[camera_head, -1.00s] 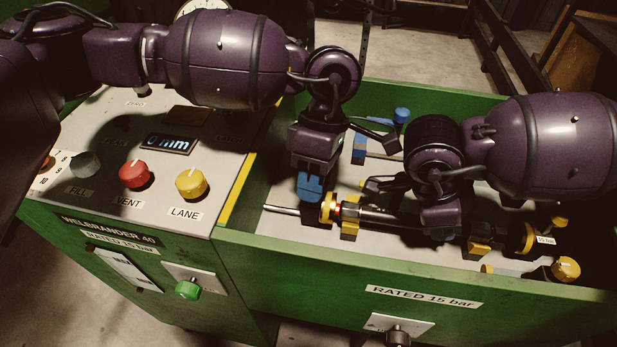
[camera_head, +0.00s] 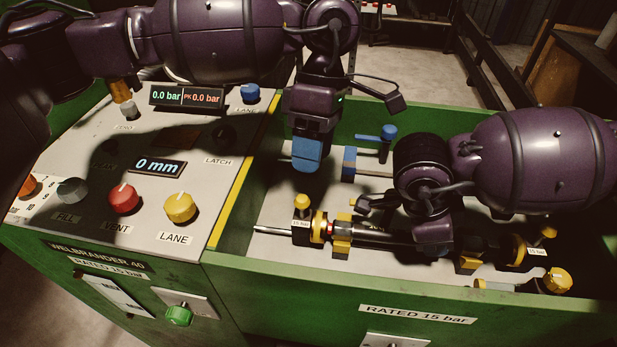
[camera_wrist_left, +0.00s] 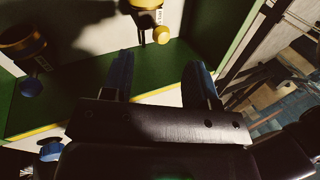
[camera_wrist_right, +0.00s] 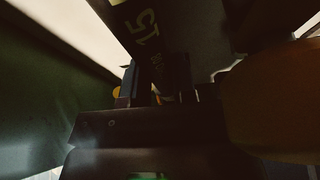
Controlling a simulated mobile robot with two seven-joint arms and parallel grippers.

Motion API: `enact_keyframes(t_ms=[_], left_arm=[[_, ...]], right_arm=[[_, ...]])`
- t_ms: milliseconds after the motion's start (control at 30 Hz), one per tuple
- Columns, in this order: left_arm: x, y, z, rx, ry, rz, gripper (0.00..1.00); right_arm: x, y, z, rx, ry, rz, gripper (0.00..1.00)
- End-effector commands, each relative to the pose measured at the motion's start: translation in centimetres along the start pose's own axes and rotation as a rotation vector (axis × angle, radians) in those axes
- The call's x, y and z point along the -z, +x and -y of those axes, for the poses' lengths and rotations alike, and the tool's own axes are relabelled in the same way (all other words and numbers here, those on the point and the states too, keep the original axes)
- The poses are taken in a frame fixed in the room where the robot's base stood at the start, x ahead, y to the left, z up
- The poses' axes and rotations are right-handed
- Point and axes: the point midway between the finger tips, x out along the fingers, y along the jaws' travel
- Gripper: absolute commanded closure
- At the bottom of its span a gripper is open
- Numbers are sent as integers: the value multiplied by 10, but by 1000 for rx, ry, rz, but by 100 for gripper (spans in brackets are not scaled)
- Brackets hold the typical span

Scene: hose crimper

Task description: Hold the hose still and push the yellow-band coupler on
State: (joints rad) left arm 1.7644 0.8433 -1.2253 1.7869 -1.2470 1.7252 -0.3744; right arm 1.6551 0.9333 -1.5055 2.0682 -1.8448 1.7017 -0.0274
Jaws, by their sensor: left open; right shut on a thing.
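The yellow-band coupler (camera_head: 318,228) lies at the left end of the black hose (camera_head: 385,239), with a yellow knob and a "15 bar" tag on top. A red ring shows at its right side, against a yellow clamp block (camera_head: 342,238). How far the coupler sits on the hose I cannot tell. My left gripper (camera_head: 306,160) is open and empty, above and behind the coupler. The coupler also shows in the left wrist view (camera_wrist_left: 145,8), ahead of the spread blue fingers. My right gripper (camera_head: 434,245) is shut on the hose; the arm hides its fingertips.
A metal rod (camera_head: 271,231) extends left from the coupler. A second yellow clamp (camera_head: 469,262) and another yellow-banded fitting (camera_head: 517,250) are at the right. A blue-handled part (camera_head: 386,137) stands behind. The green wall (camera_head: 400,305) encloses the bay. The panel display (camera_head: 158,167) reads 0 mm.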

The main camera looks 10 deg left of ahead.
Motion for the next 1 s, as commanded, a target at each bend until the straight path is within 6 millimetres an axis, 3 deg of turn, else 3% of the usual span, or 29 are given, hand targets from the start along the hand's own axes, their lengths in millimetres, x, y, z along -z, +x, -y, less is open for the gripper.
enact_keyframes(t_ms=[100, 300, 700, 733, 900, 1000], left_arm=[[-1, -18, 0, -1, 1, 1, 46], [-1, -33, 0, 0, 1, 0, 46], [0, -35, 0, 1, 1, 0, 46], [0, -35, 0, 1, 1, 0, 46], [0, -34, 0, 1, 1, 0, 46], [0, -34, 0, 1, 1, 0, 46]], right_arm=[[0, -1, 0, 1, 0, 1, 100], [0, -1, 0, 1, 0, 1, 100], [0, -1, 0, 1, 0, 1, 100], [0, -1, 0, 1, 0, 1, 73], [0, -1, 0, 1, 0, 1, 47], [0, 0, 0, 1, 0, 1, 45]])
